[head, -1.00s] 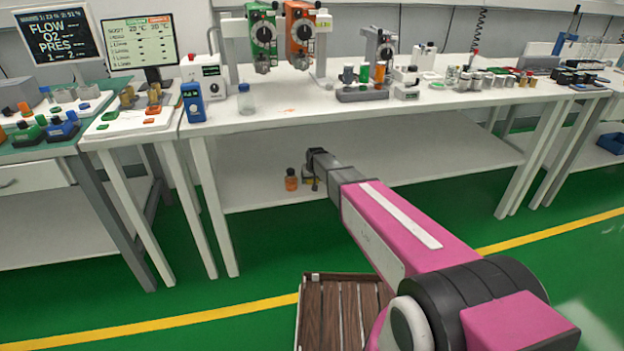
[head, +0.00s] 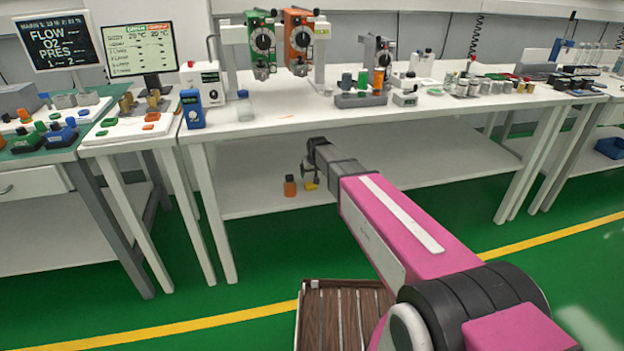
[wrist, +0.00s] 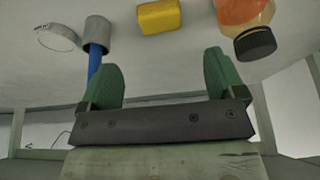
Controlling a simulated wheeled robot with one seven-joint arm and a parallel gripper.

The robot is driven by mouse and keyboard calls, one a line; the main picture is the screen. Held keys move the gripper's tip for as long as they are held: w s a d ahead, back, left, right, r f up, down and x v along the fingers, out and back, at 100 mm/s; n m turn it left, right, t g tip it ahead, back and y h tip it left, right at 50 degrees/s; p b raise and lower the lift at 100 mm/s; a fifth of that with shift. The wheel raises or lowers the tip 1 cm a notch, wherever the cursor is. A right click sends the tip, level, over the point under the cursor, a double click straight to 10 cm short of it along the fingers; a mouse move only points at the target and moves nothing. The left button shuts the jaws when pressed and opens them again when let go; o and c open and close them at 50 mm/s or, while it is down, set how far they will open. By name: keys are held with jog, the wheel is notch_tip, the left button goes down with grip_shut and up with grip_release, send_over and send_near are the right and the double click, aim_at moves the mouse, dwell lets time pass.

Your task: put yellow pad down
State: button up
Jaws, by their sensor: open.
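The yellow pad (head: 311,185) lies on the white lower shelf under the long bench, just right of an orange bottle (head: 290,187). The wrist view shows the pad (wrist: 158,17) beyond my fingertips, apart from both fingers. My gripper (head: 311,174) is over the shelf, close above the pad. In the wrist view its two green fingers (wrist: 163,75) stand wide apart with nothing between them.
The orange bottle with a dark cap (wrist: 256,42) is near the right finger in the wrist view. A grey-capped blue item (wrist: 97,36) is behind the left finger. The bench top (head: 290,122) is above the shelf.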

jog(key=s+d+m+g, duration=0.1)
jog(key=s+d+g, duration=0.1)
jog(key=s+d, duration=0.9)
jog(key=s+d+m+g+h, duration=0.1)
jog(key=s+d+m+g, duration=0.1)
jog(key=s+d, duration=0.9)
jog(key=s, duration=0.7)
jog(key=shift+s+d, duration=0.15)
jog(key=shift+s, duration=0.25)
jog(key=shift+f, duration=0.1)
